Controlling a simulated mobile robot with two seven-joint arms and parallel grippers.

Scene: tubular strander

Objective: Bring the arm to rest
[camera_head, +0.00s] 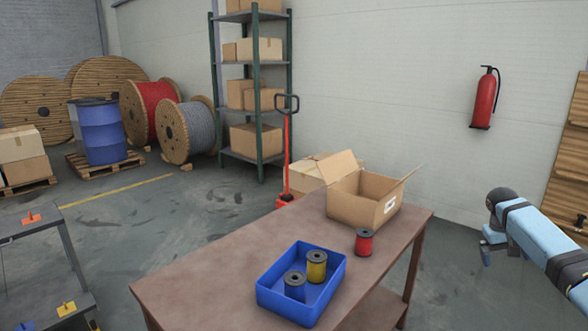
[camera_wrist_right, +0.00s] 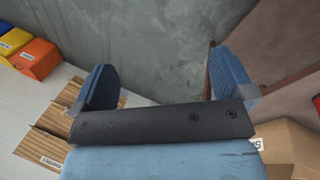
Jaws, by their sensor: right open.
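My right arm comes in from the right edge of the head view. Its gripper (camera_head: 497,246) hangs in the air to the right of the brown table (camera_head: 190,290), apart from it. In the right wrist view the two blue fingers of the right gripper (camera_wrist_right: 160,85) stand wide apart with nothing between them. My left gripper does not show in either view.
On the table are a blue tray (camera_head: 335,282) with a yellow spool (camera_head: 316,268) and a blue spool (camera_head: 294,288), a red spool (camera_head: 363,243) and an open cardboard box (camera_head: 362,200). A wooden rack (camera_head: 562,170) stands at the far right. Floor shows left of the table.

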